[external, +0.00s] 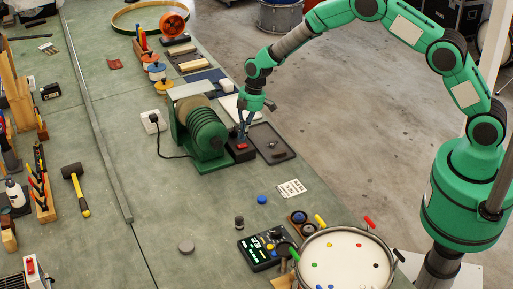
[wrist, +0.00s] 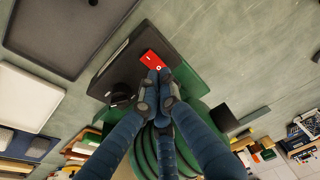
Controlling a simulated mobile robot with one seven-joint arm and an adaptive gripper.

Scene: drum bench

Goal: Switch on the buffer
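The buffer (external: 205,133) is a green bench machine with a ribbed green drum and a pale wheel, on a green base. Its dark control box (external: 240,153) sits at its right side and carries a red rocker switch (external: 242,146). In the wrist view the red switch (wrist: 153,60) shows white I and O marks, with a black knob (wrist: 122,95) beside it. My gripper (external: 243,138) points down over the box. In the wrist view its blue fingers (wrist: 157,92) are drawn together, empty, with the tips at the O end of the switch. Whether they touch it is unclear.
A dark tray (external: 272,142) lies right of the box. A white outlet block (external: 152,122) with a black cable stands left of the buffer. A drum (external: 345,260) and a black electronic module (external: 262,250) are nearer the front. The bench left of the buffer is mostly clear.

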